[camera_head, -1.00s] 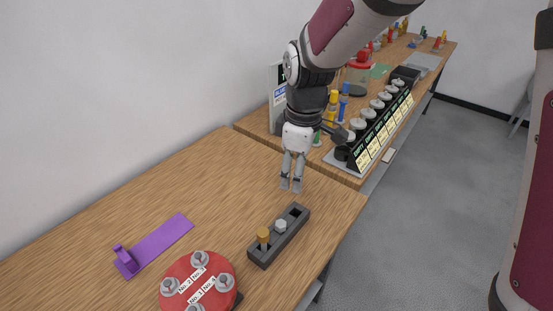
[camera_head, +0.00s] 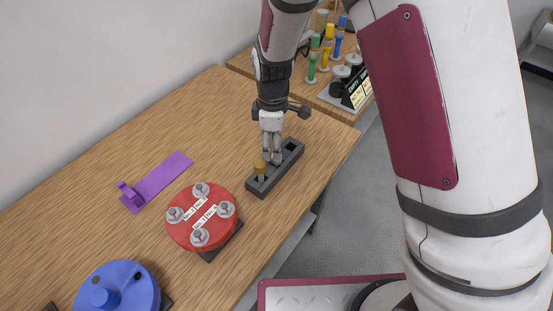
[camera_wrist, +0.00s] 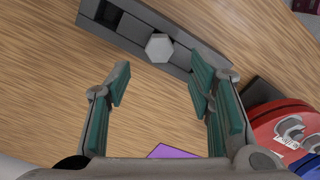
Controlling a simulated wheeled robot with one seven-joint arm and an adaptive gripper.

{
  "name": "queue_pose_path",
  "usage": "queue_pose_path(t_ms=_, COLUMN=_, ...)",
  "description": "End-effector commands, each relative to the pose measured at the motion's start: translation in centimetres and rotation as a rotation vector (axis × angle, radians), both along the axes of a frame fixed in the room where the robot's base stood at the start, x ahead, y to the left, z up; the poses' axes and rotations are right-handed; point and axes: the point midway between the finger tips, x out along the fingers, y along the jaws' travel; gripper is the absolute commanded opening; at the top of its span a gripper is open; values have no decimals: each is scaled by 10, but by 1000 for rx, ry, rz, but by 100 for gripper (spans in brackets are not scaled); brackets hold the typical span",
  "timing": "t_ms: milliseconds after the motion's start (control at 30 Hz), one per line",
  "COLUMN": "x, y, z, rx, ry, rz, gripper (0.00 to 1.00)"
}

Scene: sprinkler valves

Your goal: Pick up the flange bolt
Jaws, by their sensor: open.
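A light grey hex-headed bolt (camera_wrist: 159,47) stands in a slot of the dark grey holder (camera_head: 285,170). In the head view my fingers hide this bolt. My gripper (camera_head: 272,160) points down at the holder with its fingers apart and empty. In the wrist view the bolt head lies ahead of the gap between the fingertips (camera_wrist: 160,82), apart from both pads. Several grey bolts with washers sit on the red disc flange (camera_head: 179,233), which carries white number labels.
A purple bracket (camera_head: 158,181) lies on the wooden table left of the holder. A blue disc (camera_head: 138,300) is at the near left. Coloured valve pieces and a labelled rack (camera_head: 352,92) stand on the far table. Bare wood lies left of my gripper.

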Motion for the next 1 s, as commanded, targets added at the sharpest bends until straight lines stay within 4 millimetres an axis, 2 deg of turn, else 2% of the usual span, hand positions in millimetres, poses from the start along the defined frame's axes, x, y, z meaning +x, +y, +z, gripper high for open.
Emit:
queue_pose_path(t_ms=400, x=-1, y=-3, z=-46, rx=-1, ry=1, rz=-1, gripper=48)
queue_pose_path(t_ms=700, x=0, y=-3, z=-50, rx=0, ry=0, rz=-1, gripper=48)
queue_pose_path(t_ms=767, x=0, y=-3, z=-50, rx=0, ry=0, rz=-1, gripper=37)
queue_pose_path(t_ms=900, x=0, y=-3, z=-50, rx=0, ry=0, rz=-1, gripper=5)
queue_pose_path(t_ms=933, x=0, y=-3, z=-50, rx=0, ry=0, rz=-1, gripper=0)
queue_pose_path(t_ms=1000, x=0, y=-3, z=-50, rx=0, ry=0, rz=-1, gripper=0)
